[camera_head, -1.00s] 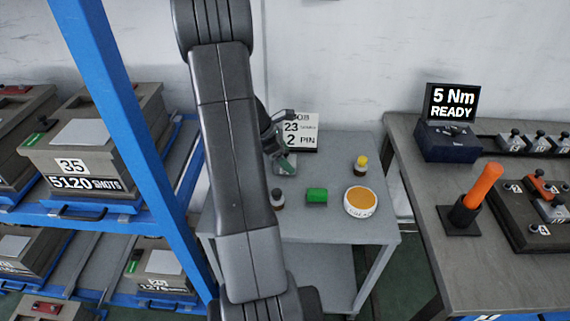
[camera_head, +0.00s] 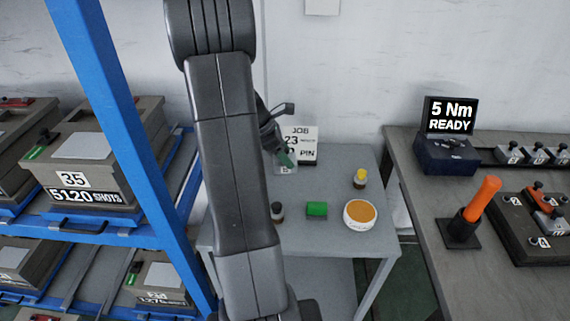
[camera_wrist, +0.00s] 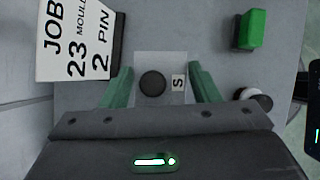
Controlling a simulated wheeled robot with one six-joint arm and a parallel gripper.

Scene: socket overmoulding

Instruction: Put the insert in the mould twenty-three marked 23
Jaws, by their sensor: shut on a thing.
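My gripper (camera_wrist: 158,80) has green fingers shut on the insert (camera_wrist: 145,63), a pale grey plate with a round black knob and a small label that looks like an S. In the head view the insert (camera_head: 286,169) shows small below the green fingers of my gripper (camera_head: 284,158), in front of the job card, at the back of the small grey table. I cannot tell its exact height. The job card (camera_head: 300,137) reads job 23, mould, 2 pin. I cannot make out a mould marked 23; the mould at the left rack's upper level (camera_head: 72,178) is marked 35.
The small table (camera_head: 335,250) holds a green block (camera_head: 317,209), a round orange-topped tub (camera_head: 360,214), a yellow-capped bottle (camera_head: 360,178) and a dark-capped bottle (camera_head: 277,212). A blue rack post (camera_head: 120,130) stands left. The right bench (camera_head: 420,180) carries a torque display (camera_head: 449,115) and an orange-handled tool (camera_head: 482,199).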

